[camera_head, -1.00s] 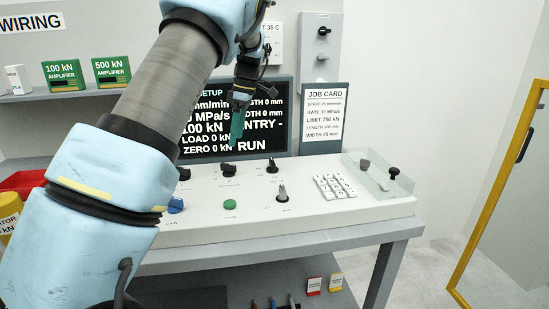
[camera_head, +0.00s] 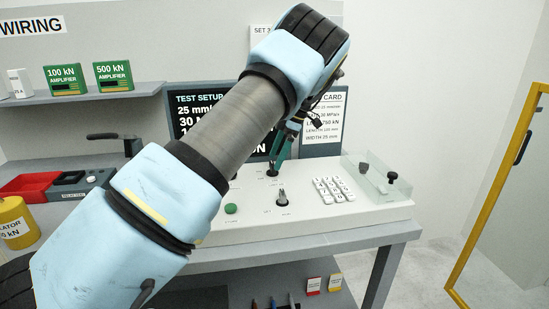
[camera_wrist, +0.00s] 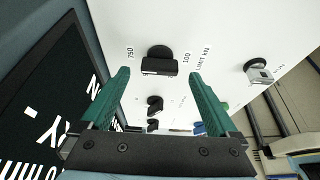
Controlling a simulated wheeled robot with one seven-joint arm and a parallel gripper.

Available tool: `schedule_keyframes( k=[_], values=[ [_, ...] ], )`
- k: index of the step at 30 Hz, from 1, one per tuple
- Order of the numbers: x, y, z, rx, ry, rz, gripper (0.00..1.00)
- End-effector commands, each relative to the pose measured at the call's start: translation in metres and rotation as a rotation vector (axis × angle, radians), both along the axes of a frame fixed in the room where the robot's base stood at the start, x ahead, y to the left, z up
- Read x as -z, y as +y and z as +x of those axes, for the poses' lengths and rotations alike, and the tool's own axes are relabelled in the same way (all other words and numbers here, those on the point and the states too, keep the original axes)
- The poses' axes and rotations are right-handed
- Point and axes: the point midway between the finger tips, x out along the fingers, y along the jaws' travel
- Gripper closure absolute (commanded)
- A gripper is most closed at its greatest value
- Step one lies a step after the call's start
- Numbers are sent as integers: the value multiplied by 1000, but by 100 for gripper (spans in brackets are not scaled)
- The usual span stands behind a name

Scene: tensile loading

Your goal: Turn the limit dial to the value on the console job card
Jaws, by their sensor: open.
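The limit dial (camera_wrist: 160,64) is a black knob on the white console (camera_head: 330,211), marked 750, 100 and LIMIT kN in the wrist view. It also shows in the head view (camera_head: 272,171), just below my gripper (camera_head: 278,157). My gripper's green fingers (camera_wrist: 160,77) are open, one on each side of the dial in the wrist view. I see no contact with the dial, and its exact setting is unclear. The job card (camera_head: 322,125) stands behind the console, partly hidden by my arm. Its limit line is partly covered now; earlier it reads 750 kN.
A dark setup screen (camera_head: 195,110) stands behind the console, largely hidden by my arm. A second black knob (camera_wrist: 155,102) and a metal-capped switch (camera_wrist: 260,72) are near the dial. A keypad (camera_head: 332,190) and a clear-sided box (camera_head: 377,180) are to the right.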

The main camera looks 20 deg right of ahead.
Motion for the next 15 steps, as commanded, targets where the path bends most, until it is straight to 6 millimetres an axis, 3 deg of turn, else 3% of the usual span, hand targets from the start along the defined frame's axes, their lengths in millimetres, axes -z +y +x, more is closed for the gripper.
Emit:
schedule_keyframes(
  k=[6,15],
  values=[
    [17,7,1,0,0,-1,5],
    [20,8,2,1,1,-1,5]
  ],
)
